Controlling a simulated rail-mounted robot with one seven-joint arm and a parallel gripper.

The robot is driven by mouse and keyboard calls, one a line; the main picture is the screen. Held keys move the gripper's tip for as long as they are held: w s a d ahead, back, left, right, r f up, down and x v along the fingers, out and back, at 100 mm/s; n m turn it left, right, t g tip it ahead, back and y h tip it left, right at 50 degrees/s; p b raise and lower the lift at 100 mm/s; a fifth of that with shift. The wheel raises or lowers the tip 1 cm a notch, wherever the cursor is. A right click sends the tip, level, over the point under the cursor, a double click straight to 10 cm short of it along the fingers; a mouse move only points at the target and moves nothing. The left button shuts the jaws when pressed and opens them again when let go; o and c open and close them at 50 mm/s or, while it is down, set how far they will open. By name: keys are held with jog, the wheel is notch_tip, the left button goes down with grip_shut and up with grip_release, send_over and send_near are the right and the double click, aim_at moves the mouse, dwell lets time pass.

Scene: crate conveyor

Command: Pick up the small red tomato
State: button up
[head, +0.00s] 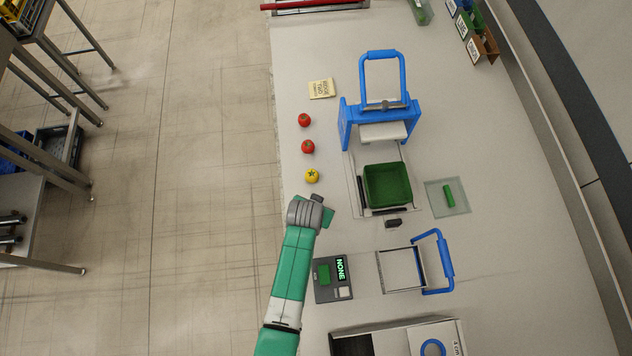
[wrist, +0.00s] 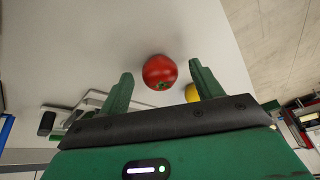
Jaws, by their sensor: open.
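Two red tomatoes lie on the white table in the head view, an upper one (head: 305,120) and a lower one (head: 308,146); they look close in size. A yellow tomato (head: 312,176) sits below them. My gripper (wrist: 160,77) is open and empty. In the wrist view a red tomato (wrist: 160,70) shows between and beyond the two green fingers, with no visible contact. I cannot tell which of the two it is. The yellow tomato (wrist: 192,93) is partly hidden behind the right finger. In the head view my wrist covers most of the gripper, just below the yellow tomato.
A yellow note card (head: 321,89) lies above the tomatoes. To the right stand a blue-framed press (head: 383,105) and a green crate (head: 387,185). A dark scale (head: 333,279) reading NONE is below. The table's left edge runs close beside the tomatoes.

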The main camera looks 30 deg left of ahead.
jog(key=shift+w+f, duration=0.15)
jog(key=shift+f, duration=0.15)
jog(key=c, duration=1.1)
jog(key=shift+o, duration=0.2)
